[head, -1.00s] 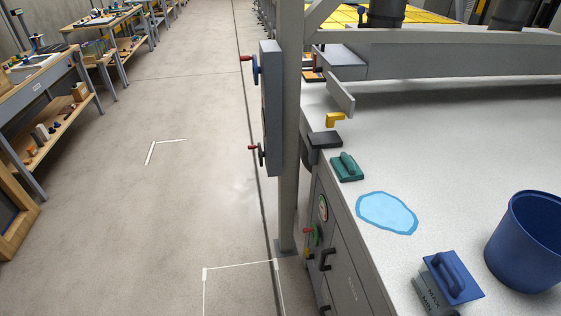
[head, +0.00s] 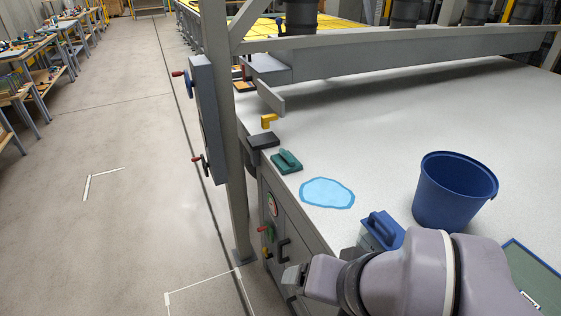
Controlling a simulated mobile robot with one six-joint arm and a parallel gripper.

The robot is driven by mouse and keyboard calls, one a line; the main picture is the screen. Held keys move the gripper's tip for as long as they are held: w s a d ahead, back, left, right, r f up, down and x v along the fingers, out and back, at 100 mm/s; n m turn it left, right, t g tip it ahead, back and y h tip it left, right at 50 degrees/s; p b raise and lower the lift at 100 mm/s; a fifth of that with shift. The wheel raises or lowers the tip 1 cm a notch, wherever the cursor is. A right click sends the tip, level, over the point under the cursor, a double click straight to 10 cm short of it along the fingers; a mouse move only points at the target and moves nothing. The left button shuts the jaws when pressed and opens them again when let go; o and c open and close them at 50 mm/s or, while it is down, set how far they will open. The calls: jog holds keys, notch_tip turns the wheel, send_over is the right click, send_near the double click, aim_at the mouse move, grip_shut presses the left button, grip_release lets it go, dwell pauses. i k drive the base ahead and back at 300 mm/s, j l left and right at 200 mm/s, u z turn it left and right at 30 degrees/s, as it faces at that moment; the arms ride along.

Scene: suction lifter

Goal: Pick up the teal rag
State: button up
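The teal rag (head: 287,162) lies on the pale worktop near its left edge. It looks like a flat dark-teal piece with a raised, rolled part on top. My gripper (head: 288,279) is at the lower middle of the head view, in front of the worktop's left side and well apart from the rag. It looks small and is seen from the side, so I cannot tell whether its fingers are open or shut. Nothing covers the rag.
A light-blue flat patch (head: 327,193), perhaps a puddle, lies nearer than the rag. A black block (head: 263,141) and yellow bracket (head: 268,121) are behind it. A blue-handled tool (head: 384,229), blue bucket (head: 452,194) and grey post (head: 230,170) stand around.

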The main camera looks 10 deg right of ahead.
aim_at(285, 160)
jog(key=i+j+z, duration=0.15)
jog(key=j+z, duration=0.3)
jog(key=i+j+z, duration=0.1)
jog(key=j+z, duration=0.35)
jog(key=j, duration=0.2)
jog(key=j+z, duration=0.5)
jog(key=i+j+z, duration=0.2)
jog(key=j+z, duration=0.15)
jog(key=i+j+z, duration=0.15)
jog(key=j+z, duration=0.25)
jog(key=i+j+z, duration=0.1)
jog(key=j+z, duration=0.25)
jog(key=j, duration=0.25)
jog(key=j+z, duration=0.4)
jog(key=j, duration=0.1)
